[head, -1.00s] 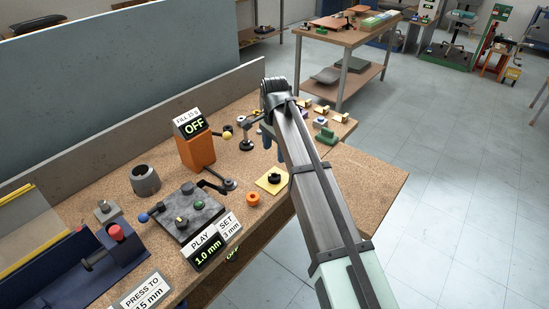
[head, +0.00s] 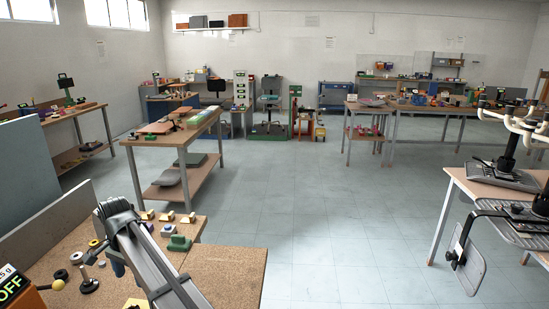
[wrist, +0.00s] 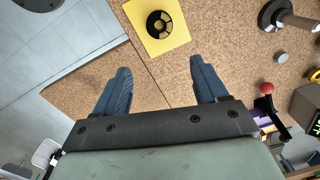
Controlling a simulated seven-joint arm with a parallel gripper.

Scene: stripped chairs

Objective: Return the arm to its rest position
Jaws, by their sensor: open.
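My gripper is open and empty in the wrist view (wrist: 160,85), with its two blue fingers spread wide apart. Beneath and ahead of it lies the cork-topped workbench (wrist: 80,90). A yellow square pad (wrist: 178,34) with a round black part (wrist: 160,24) on it lies beyond the fingertips, apart from them. In the head view my arm reaches over the near workbench (head: 225,275) at lower left, and its own links hide most of the gripper.
Small yellow-and-white blocks (head: 167,217) and a green block (head: 179,243) lie on the bench beside my arm. A black-based post (head: 90,285) stands to its left. A grey upright panel (head: 55,225) borders the bench. Open tiled floor (head: 330,230) lies to the right.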

